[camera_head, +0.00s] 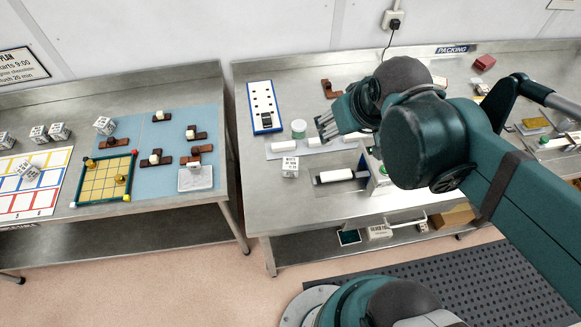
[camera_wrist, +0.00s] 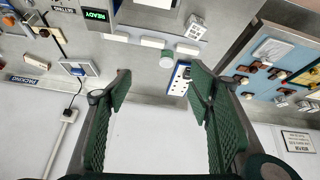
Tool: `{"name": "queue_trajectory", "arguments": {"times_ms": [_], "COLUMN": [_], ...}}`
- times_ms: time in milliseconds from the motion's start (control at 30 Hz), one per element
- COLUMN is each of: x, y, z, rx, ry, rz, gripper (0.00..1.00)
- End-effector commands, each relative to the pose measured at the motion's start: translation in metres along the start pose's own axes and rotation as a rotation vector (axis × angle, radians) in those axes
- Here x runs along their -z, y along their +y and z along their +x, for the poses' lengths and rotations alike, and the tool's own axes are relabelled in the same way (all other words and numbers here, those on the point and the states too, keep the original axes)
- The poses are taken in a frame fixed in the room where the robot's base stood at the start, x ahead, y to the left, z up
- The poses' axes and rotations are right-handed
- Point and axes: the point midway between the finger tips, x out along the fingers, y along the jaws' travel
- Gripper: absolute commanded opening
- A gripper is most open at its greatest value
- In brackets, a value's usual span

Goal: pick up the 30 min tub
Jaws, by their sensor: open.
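My gripper (camera_head: 327,128) is above the bench, just right of the tub in the head view. In the wrist view my gripper (camera_wrist: 160,78) has its two fingers wide apart with nothing between them; the tub shows beyond the tips, apart from both.
A white board with a blue edge (camera_head: 263,107) lies left of the tub. A printed white cube (camera_head: 290,167) stands in front of it. A wall socket (camera_head: 393,18) is behind.

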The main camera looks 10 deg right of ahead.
Motion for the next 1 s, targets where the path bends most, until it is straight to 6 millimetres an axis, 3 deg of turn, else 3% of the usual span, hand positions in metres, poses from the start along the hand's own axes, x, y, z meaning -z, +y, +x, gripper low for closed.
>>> {"name": "queue_trajectory", "arguments": {"times_ms": [1000], "x": [0.02], "y": [-0.047], "z": [0.112], "rx": [0.144], "ry": [-0.243], "rz": [-0.589], "gripper": [0.52]}}
